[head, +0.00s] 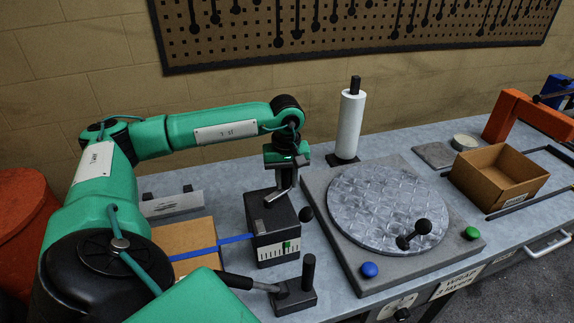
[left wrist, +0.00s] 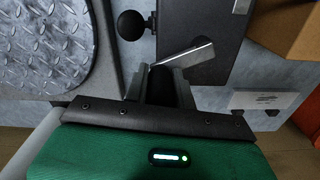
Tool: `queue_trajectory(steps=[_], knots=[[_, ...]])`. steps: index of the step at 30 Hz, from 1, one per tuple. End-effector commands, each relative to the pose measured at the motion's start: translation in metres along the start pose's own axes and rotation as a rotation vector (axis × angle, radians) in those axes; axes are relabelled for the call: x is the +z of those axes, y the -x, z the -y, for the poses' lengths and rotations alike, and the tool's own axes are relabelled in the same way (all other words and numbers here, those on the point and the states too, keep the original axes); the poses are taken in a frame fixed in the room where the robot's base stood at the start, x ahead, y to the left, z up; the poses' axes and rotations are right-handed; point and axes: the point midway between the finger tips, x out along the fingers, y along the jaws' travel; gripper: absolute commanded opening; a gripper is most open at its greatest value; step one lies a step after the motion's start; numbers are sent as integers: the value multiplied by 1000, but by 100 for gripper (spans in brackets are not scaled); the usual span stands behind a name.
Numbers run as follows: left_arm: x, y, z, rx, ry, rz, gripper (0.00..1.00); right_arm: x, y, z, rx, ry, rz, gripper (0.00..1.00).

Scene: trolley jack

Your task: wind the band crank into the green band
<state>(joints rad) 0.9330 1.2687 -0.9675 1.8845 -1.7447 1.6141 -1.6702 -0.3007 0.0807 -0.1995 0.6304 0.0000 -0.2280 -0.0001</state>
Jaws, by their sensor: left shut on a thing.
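A dark tensioner box (head: 263,218) stands on the bench with a blue strap (head: 236,238) running from its left side. Its front has a white scale with a green band (head: 287,246); a pointer is too small to read. My left gripper (head: 284,192) points down above the box's back right. In the left wrist view its fingers (left wrist: 168,82) are shut on the dark grip of the band crank, whose pale metal arm (left wrist: 186,56) reaches over the box. The grip is mostly hidden between the fingers. My right gripper is not in view.
A black ball knob (head: 306,213) sticks out at the box's right. A turntable (head: 385,205) stands right of it. A cardboard box (head: 185,240) is left, and a black lever base (head: 294,298) stands in front. A white roll (head: 349,125) stands behind.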

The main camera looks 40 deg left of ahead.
Motion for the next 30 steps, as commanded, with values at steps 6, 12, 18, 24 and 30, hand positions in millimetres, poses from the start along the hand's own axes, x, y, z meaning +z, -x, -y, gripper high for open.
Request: queue_trajectory(steps=[6, 12, 18, 24, 30], knots=[[0, 1, -1, 2, 1, 2, 31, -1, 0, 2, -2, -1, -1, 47], [0, 0, 0, 1, 1, 1, 47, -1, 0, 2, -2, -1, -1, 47], [0, 2, 0, 1, 2, 1, 47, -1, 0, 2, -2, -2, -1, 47], [0, 25, -1, 5, 2, -2, 47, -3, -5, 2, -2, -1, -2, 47], [0, 72, -2, 7, 2, -3, 47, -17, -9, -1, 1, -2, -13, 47]])
